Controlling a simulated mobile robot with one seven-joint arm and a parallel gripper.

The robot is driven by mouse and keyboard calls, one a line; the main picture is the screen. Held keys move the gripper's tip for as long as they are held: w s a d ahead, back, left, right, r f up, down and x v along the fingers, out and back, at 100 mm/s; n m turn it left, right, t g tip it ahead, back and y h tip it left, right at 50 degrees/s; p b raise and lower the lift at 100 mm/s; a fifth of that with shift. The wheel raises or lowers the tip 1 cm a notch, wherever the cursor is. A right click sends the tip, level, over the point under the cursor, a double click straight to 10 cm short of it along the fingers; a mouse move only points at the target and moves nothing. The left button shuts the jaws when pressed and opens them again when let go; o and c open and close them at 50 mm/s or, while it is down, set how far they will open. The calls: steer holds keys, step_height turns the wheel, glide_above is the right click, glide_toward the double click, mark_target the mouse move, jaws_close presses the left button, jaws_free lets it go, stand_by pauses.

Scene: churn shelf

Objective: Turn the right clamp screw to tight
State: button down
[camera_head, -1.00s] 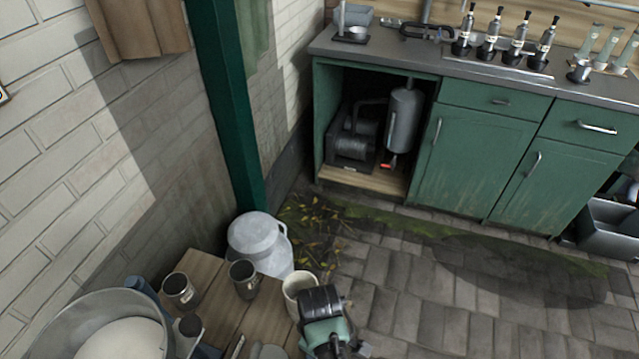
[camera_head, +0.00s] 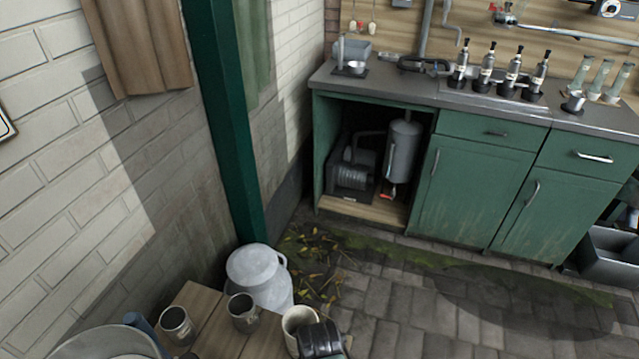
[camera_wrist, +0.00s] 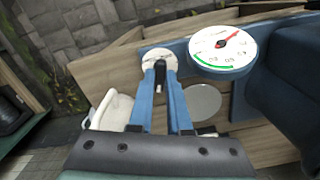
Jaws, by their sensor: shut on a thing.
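In the wrist view my gripper (camera_wrist: 161,77) is shut on a narrow dark upright piece (camera_wrist: 160,72), which looks like the handle of the clamp screw. A pale round disc (camera_wrist: 151,56) lies just behind the fingertips, at one end of a blue bar. I cannot tell from these views whether this is the right screw or how tight it is. A white dial (camera_wrist: 222,44) with a red needle and a green arc is to its right. A plain grey disc (camera_wrist: 203,102) lies below the dial. In the head view the fingertips are out of sight.
A cream mug (camera_wrist: 110,110) stands close left of my fingers. Two metal mugs (camera_head: 177,325) (camera_head: 243,312) and a milk can (camera_head: 258,275) show in the head view. A green cabinet (camera_head: 470,195) stands behind.

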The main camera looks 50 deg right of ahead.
steer(key=m+p, duration=0.2)
steer(key=m, duration=0.1)
steer(key=shift+r, duration=0.2)
steer(key=m+p, duration=0.2)
steer(key=m, duration=0.2)
steer(key=shift+m+p, duration=0.3)
steer(key=shift+p, duration=0.1)
steer(key=m+p, duration=0.2)
steer(key=m, duration=0.4)
steer(key=shift+f+m, duration=0.15)
steer(key=shift+m, duration=0.15)
steer(key=c, duration=0.9)
jaws_free()
steer(key=shift+o, duration=0.2)
step_height(320, 180, up, 13)
steer(key=p, duration=0.2)
